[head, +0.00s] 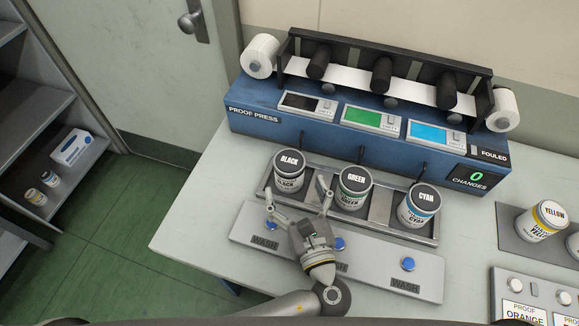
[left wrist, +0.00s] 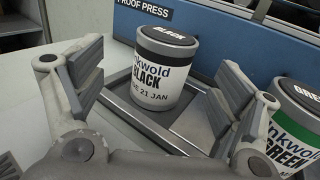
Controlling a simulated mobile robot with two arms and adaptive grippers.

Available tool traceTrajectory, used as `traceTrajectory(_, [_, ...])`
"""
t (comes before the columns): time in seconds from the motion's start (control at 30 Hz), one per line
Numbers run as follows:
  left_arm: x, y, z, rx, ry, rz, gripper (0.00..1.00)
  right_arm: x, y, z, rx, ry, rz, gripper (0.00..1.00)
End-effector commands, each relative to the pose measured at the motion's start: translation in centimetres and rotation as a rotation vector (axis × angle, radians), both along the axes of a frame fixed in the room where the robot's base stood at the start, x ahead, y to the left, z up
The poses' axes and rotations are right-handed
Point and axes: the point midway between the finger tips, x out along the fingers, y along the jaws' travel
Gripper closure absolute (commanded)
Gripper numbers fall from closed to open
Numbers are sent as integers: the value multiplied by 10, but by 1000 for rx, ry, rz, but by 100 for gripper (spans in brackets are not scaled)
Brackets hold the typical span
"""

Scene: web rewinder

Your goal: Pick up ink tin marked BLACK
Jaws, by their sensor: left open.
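The ink tin marked BLACK (head: 288,172) stands upright at the left end of the metal tray (head: 437,236) in front of the press. It has a dark lid and a white label. My left gripper (head: 296,193) is open just in front of this tin, with its fingers spread and nothing between them in the head view. In the left wrist view the BLACK tin (left wrist: 163,72) stands ahead, between and beyond the two open fingers (left wrist: 165,95). The right gripper is not in view.
The GREEN tin (head: 353,188) stands close to the right finger, with the CYAN tin (head: 419,205) farther right. The blue proof press (head: 265,118) rises behind. A panel with WASH buttons (head: 408,264) lies under my left arm. A YELLOW tin (head: 542,220) stands at far right.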

Motion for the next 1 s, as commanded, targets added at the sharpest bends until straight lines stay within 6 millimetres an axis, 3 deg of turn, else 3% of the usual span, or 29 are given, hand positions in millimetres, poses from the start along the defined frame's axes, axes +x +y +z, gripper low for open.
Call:
traceTrajectory(0.27, [25, 5, 5, 0, -2, 0, 12, 3, 0, 6, 0, -3, 0, 60])
traceTrajectory(0.53, [62, 12, 11, 2, 0, 0, 12, 8, 1, 15, 2, -12, 0, 60])
traceTrajectory(0.83, [67, 13, 9, -1, 2, -1, 12, 9, 2, 15, 3, -14, 0, 60])
traceTrajectory(1.0, [67, 13, 9, -1, 2, -1, 33, 9, 2, 15, 3, -14, 0, 60])
